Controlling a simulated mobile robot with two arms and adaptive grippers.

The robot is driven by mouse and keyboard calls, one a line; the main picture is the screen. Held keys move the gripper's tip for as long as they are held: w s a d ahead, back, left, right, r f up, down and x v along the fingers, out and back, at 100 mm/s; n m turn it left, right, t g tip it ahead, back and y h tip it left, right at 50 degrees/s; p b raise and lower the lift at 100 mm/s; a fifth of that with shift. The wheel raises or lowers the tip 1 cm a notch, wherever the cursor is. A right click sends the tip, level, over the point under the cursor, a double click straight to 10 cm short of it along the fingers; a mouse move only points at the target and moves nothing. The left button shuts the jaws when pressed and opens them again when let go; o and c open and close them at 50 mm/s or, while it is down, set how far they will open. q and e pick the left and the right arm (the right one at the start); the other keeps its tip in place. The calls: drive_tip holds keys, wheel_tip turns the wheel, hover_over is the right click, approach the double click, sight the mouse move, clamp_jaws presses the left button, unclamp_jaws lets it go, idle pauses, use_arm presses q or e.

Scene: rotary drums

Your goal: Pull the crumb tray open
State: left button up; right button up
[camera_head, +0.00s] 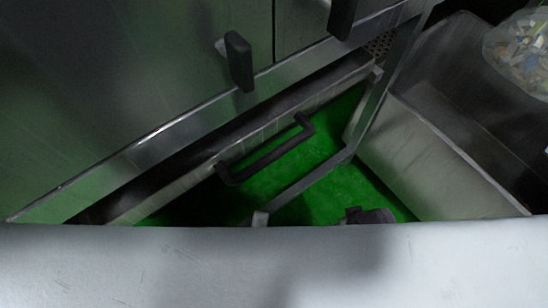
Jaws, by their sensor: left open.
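The crumb tray (190,181) is a long metal front low on the machine, running diagonally. A dark strip lies between it and the machine's lower edge; I cannot tell how far out the tray sits. Its black bar handle (268,159) stands out over the green floor. My left gripper (367,215) shows only as a small dark part above the pale surface along the bottom. It is open, apart from the handle, to its lower right. Its fingertips are mostly hidden. My right gripper is not in view.
The steel machine front (120,80) fills the upper left, with a black handle (239,62) sticking out. A metal bin (420,150) stands at right, near a clear bag (520,55) of mixed scraps. A metal frame leg crosses the green floor (325,190), which is otherwise bare.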

sight(271, 157)
use_arm(q)
drive_tip(key=x, duration=0.7)
drive_tip(key=p+x, duration=0.1)
drive_tip(key=x, duration=0.6)
drive_tip(key=shift+s+r, duration=0.1)
drive_tip(key=shift+r, duration=0.15)
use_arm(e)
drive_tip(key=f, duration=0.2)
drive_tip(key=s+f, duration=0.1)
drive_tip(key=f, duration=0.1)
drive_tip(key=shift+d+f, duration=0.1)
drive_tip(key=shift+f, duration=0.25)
use_arm(q)
clamp_jaws()
